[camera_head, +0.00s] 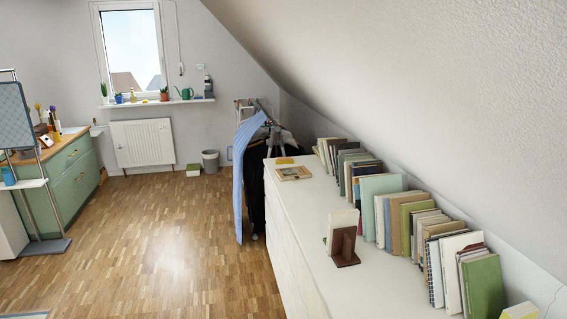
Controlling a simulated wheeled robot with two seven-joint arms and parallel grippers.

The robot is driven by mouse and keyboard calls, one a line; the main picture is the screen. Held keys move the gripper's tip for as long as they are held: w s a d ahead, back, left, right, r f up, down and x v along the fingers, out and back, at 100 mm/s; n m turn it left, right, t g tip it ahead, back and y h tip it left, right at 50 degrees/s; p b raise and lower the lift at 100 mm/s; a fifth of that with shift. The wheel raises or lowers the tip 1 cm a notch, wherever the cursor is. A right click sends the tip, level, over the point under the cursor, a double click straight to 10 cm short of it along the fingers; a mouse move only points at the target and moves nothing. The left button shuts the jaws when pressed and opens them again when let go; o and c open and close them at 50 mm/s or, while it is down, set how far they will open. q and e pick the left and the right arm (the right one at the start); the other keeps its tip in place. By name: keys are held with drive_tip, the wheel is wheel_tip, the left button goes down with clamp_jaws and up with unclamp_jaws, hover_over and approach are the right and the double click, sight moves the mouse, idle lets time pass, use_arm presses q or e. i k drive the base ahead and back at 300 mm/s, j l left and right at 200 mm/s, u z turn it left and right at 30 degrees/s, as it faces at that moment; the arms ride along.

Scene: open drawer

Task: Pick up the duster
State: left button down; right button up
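I cannot make out a clear duster in the head view. Another yellow and white item (520,312) is cut off at the bottom right edge. I cannot tell whether either is a duster. Neither of my grippers is in view.
A row of books (408,222) lines the dresser along the sloped wall. A brown stand with a card (343,240) is in front of them. Wooden floor (170,240) lies open to the left. A green cabinet (70,180) stands at far left, and a clothes rack (255,170) behind the dresser.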

sight(281, 161)
drive_tip(key=i+j+u, duration=0.25)
drive_tip(key=i+u, duration=0.2)
drive_tip(key=i, duration=0.2)
drive_tip(key=i+j+u, duration=0.1)
drive_tip(key=i+u, duration=0.3)
drive_tip(key=i, duration=0.95)
drive_tip(key=i+z, duration=0.1)
drive_tip(key=i, duration=1.3)
drive_tip(key=i+j+z, duration=0.15)
drive_tip(key=i+z, duration=0.25)
drive_tip(key=i+j+z, duration=0.3)
drive_tip(key=i+z, duration=0.15)
drive_tip(key=i+j+z, duration=0.8)
drive_tip(key=j, duration=0.25)
